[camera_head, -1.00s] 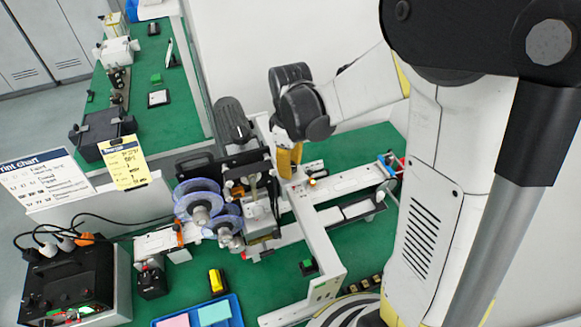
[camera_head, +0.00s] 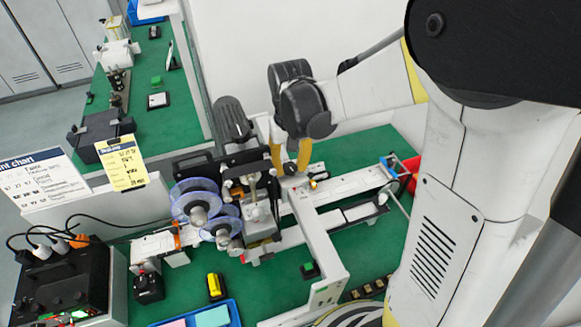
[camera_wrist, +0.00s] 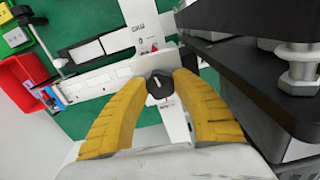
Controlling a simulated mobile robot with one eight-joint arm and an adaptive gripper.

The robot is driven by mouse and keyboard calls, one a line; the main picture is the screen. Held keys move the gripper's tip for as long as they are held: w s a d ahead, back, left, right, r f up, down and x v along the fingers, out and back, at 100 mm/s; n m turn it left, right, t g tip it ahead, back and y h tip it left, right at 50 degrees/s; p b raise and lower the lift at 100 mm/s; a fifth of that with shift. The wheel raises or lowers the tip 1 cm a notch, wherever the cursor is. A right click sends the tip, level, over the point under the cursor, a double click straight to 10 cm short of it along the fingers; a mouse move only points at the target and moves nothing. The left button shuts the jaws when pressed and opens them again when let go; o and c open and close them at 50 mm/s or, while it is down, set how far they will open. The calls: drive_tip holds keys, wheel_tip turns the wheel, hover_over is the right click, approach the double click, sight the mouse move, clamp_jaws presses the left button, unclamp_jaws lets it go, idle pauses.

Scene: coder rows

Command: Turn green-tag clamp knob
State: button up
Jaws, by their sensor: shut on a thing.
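A black round knob (camera_wrist: 159,87) with a white pointer line sits on a white rail of the machine. In the wrist view it lies between the yellow fingertips of my gripper (camera_wrist: 160,82), which is shut on it. In the head view my gripper (camera_head: 290,165) points down at the rail, one finger on each side of the dark knob (camera_head: 290,169). A small red mark shows beside the knob in the wrist view. I cannot make out a green tag on this knob; the fingers may hide part of its surroundings.
Blue translucent reels (camera_head: 198,201) and the dark machine block stand left of my gripper. In the wrist view a black plate with metal bolts (camera_wrist: 299,68) is close on the right. A red bin (camera_wrist: 22,85) lies left. A blue tray (camera_head: 213,317) is at the front.

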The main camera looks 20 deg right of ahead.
sight(290, 167)
drive_tip(key=shift+m, duration=1)
drive_tip(key=o, duration=1.2)
wheel_tip(290, 167, up, 12)
